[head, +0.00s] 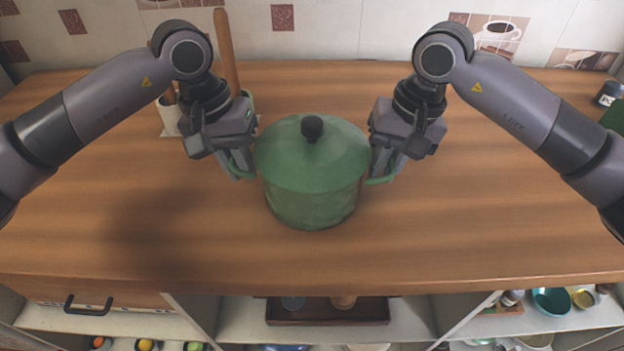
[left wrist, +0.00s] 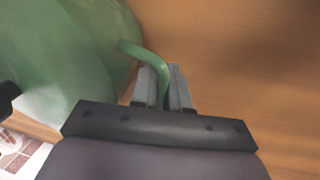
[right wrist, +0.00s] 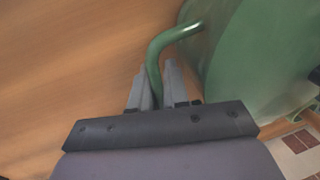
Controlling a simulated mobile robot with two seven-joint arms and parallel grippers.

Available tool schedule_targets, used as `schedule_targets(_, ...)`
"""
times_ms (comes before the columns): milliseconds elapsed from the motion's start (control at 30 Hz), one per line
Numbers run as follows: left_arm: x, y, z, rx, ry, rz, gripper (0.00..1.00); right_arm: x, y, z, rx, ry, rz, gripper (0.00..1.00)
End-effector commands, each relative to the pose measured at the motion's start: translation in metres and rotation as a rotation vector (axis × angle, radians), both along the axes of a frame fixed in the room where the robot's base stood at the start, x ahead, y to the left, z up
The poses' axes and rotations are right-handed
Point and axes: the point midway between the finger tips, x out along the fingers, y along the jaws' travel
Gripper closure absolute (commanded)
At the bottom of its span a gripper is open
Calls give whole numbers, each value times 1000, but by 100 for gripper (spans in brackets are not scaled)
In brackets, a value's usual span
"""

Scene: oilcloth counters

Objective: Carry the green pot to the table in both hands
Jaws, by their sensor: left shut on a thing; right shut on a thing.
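The green pot (head: 312,205) with its green lid and dark knob stands upright in the middle of the wooden counter in the head view. My left gripper (head: 238,172) is shut on the pot's left handle, and the left wrist view shows the handle (left wrist: 150,58) between the fingers (left wrist: 164,88). My right gripper (head: 384,174) is shut on the pot's right handle, and the right wrist view shows that handle (right wrist: 158,50) between the fingers (right wrist: 158,88). I cannot tell whether the pot's base touches the counter.
The wooden counter (head: 470,220) is clear in front of the pot and to its sides. A utensil holder (head: 169,118) with wooden handles stands behind my left gripper. A small jar (head: 608,94) is at the far right. Open shelves with dishes and a brown tray (head: 328,312) lie below the front edge.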

Motion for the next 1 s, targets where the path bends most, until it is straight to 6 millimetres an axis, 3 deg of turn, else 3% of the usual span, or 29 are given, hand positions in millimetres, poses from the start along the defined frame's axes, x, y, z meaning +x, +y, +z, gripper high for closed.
schedule_targets(367,1,0,11,-2,-4,1,100,1,0,12,4,-5,0,100)
schedule_targets(1000,0,0,52,-2,-3,1,100,1,0,52,3,-4,0,100)
